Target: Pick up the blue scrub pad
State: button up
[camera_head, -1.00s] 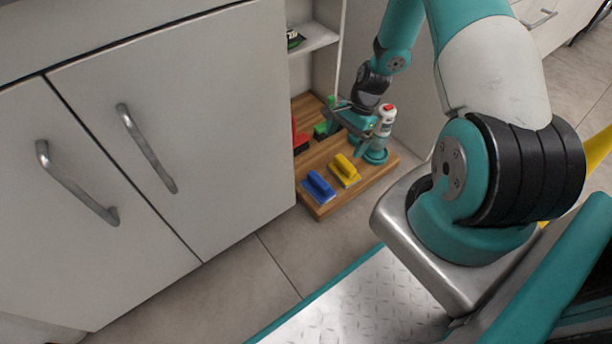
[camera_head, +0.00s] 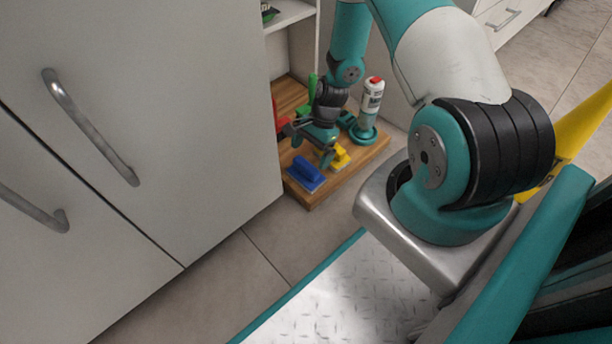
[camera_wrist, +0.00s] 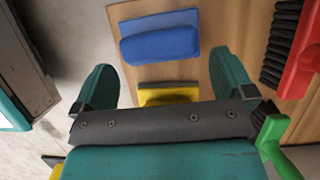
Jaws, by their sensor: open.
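The blue scrub pad (camera_head: 306,173) lies on the front left corner of a low wooden board, its raised grip on top. In the wrist view the blue scrub pad (camera_wrist: 160,40) is at the top middle, ahead of the gap between my fingers. My gripper (camera_head: 312,148) is open above the board, near the blue pad and the yellow pad. The fingers appear apart from the blue pad.
A yellow scrub pad (camera_head: 341,157) is partly hidden by my gripper. A white bottle with a red cap (camera_head: 372,98) stands at the board's right. A red brush (camera_wrist: 304,50) and a green handle (camera_wrist: 275,140) are close by. The cabinet door (camera_head: 190,110) flanks the wooden board (camera_head: 372,153).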

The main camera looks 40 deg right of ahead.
aim_at(307, 165)
jog(key=b+x, duration=0.4)
jog(key=x, duration=0.1)
jog(key=shift+f+b, duration=0.1)
jog(key=shift+b, duration=0.25)
jog(key=shift+s, duration=0.1)
jog(key=c, duration=0.6)
jog(key=r+p, duration=0.1)
jog(key=p, duration=0.1)
jog(key=shift+s+d+r+p, duration=0.1)
jog(key=shift+d+r+p, duration=0.05)
jog(key=shift+r+p, duration=0.2)
notch_tip(307, 165, up, 11)
jog(key=p, duration=0.7)
jog(key=s+d+p, duration=0.2)
jog(key=s+d, duration=0.1)
jog(key=d, duration=0.2)
jog(key=s+d+p, duration=0.2)
jog(key=s+d, duration=0.2)
jog(key=d, duration=0.2)
jog(key=s+d+f+p, duration=0.1)
jog(key=s+d+p, duration=0.1)
jog(key=d, duration=0.3)
jog(key=shift+s+d, duration=0.3)
jog(key=shift+s, duration=0.35)
